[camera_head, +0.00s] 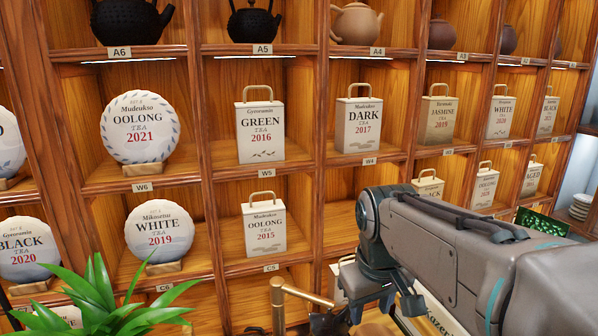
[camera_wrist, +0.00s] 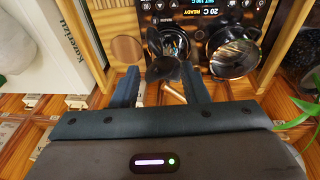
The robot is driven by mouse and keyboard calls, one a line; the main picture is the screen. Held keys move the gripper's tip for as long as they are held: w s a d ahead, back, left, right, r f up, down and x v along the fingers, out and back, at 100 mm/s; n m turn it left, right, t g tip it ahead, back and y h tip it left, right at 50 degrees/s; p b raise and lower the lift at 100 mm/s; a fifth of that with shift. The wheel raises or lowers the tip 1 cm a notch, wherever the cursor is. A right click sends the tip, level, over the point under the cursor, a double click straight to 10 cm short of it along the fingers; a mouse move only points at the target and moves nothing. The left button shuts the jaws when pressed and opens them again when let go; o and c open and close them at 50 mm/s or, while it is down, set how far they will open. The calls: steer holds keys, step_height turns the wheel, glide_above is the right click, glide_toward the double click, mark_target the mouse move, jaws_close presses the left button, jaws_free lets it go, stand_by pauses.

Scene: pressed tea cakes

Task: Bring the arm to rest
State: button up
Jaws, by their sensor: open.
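My arm (camera_head: 460,235) reaches in from the right of the head view, in front of the wooden tea shelf (camera_head: 313,168), and bends downward at its far end. In the wrist view my gripper (camera_wrist: 160,88) is open, its two dark fingers apart. Nothing is held between them. Beyond the fingers are a metal cup (camera_wrist: 172,42) with items in it and a glossy round vessel (camera_wrist: 234,50). I cannot tell how far the fingertips are from these. In the head view the fingers are mostly hidden low in the picture.
The shelf holds round tea cakes (camera_head: 141,127), tea boxes (camera_head: 261,131) and teapots (camera_head: 356,24). A green plant (camera_head: 98,300) stands at lower left, with a brass rail (camera_head: 279,305) to its right. A white box (camera_wrist: 62,40) and a lit display (camera_wrist: 205,15) show in the wrist view.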

steer(key=s+d+f+m+t, duration=0.1)
steer(key=s+d+f+m, duration=0.2)
steer(key=s+f, duration=0.3)
steer(key=s, duration=0.3)
steer(key=shift+s+m+t, duration=0.3)
steer(key=shift+s+m, duration=0.05)
steer(key=shift+m, duration=0.05)
